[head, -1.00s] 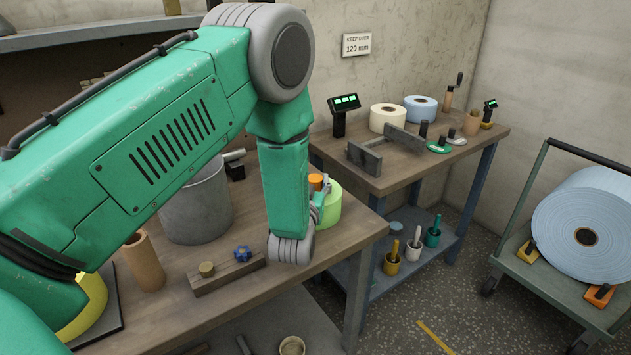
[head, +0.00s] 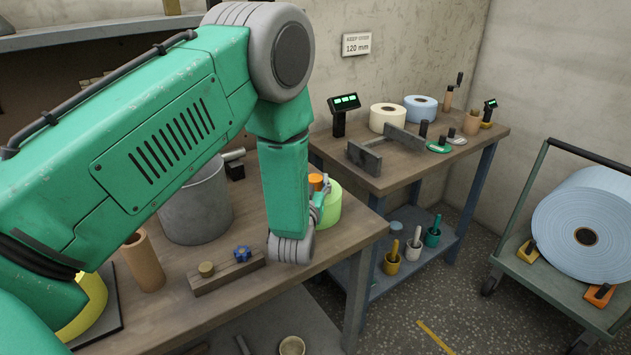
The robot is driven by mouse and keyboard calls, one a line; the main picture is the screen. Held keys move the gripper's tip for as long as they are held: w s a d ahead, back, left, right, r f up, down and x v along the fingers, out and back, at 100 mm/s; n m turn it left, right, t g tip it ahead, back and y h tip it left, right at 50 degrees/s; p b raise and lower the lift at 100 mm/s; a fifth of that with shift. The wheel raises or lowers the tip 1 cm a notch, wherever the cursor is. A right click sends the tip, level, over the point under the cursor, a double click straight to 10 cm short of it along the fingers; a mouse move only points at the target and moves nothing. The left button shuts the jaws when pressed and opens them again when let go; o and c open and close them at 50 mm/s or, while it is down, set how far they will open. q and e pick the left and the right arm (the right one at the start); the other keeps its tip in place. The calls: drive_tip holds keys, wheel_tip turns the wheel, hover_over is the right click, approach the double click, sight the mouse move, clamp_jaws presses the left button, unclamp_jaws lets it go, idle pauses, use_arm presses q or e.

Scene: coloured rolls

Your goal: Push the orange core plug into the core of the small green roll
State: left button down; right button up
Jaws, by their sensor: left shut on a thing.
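The small green roll (head: 331,207) stands on the near workbench, close to its right end, partly hidden behind my left arm. The orange core plug (head: 315,181) shows at the top left of the roll, at the roll's upper edge. My left gripper (head: 318,197) is at the plug, mostly hidden behind my own wrist, and is shut on it. Whether the plug's lower end is inside the core is hidden. My right gripper is not in view.
On the near bench (head: 240,310) are a grey pot (head: 196,207), a cardboard core (head: 144,263), a wooden block with a blue knob (head: 242,254) and a yellow roll (head: 85,305). A second bench (head: 420,165) with white and blue rolls stands behind. A cart (head: 560,285) is at right.

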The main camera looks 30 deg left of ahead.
use_arm(q)
drive_tip(key=shift+s+f, duration=0.1)
drive_tip(key=shift+f, duration=0.15)
drive_tip(key=c, duration=1.1)
unclamp_jaws()
drive_tip(key=shift+s+d+f, duration=0.2)
drive_tip(key=shift+s+d, duration=0.1)
drive_tip(key=shift+s, duration=0.2)
drive_tip(key=v, duration=1)
drive_tip(key=shift+s, duration=0.15)
drive_tip(key=shift+s+d+r, duration=0.1)
drive_tip(key=shift+s+r, duration=0.05)
drive_tip(key=shift+s, duration=0.05)
drive_tip(key=shift+r, duration=0.1)
